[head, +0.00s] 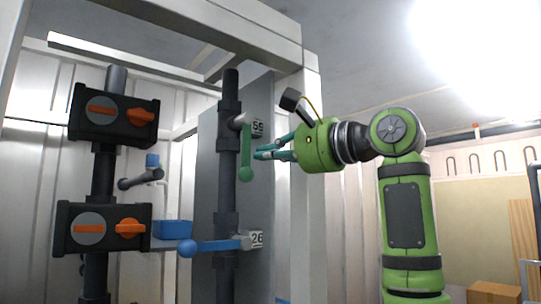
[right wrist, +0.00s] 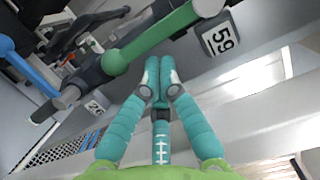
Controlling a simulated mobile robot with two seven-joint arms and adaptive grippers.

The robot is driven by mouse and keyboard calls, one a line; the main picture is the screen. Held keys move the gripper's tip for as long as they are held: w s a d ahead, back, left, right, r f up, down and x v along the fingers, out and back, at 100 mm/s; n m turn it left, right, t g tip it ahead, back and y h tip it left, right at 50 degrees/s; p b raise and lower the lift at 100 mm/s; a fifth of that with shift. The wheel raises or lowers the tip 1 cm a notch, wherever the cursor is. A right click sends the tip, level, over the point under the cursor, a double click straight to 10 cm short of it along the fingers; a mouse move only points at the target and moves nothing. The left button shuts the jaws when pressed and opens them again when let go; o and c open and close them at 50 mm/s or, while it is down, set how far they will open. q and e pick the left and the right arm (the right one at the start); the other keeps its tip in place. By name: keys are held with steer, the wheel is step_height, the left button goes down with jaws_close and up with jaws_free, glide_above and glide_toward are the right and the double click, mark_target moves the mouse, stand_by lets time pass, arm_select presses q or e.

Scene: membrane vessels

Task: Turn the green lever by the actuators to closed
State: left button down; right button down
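The green lever (head: 247,150) hangs straight down from its valve on the dark vertical pipe (head: 230,180), with its ball end at the bottom. The tag "59" (head: 257,126) is beside its pivot. Two black actuators (head: 113,118) with orange knobs are to the left. My right gripper (head: 257,155) is just right of the lever's lower half. In the right wrist view, its teal fingertips (right wrist: 157,68) are together, with nothing visible between them, and the green lever (right wrist: 160,34) passes beyond them. I cannot tell whether they touch it. My left gripper is not in view.
A blue lever (head: 215,246) lies level below, by the tag "26" (head: 257,239). A smaller blue-handled valve (head: 152,161) is between the pipes. A white frame post (head: 305,200) stands right of the pipe, behind my right gripper. Cardboard boxes (head: 494,292) are far right.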

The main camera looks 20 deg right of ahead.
steer(key=shift+s+a+f+m, duration=0.1)
steer(key=shift+s+m, duration=0.05)
steer(key=shift+m, duration=0.15)
steer(key=shift+b, duration=0.35)
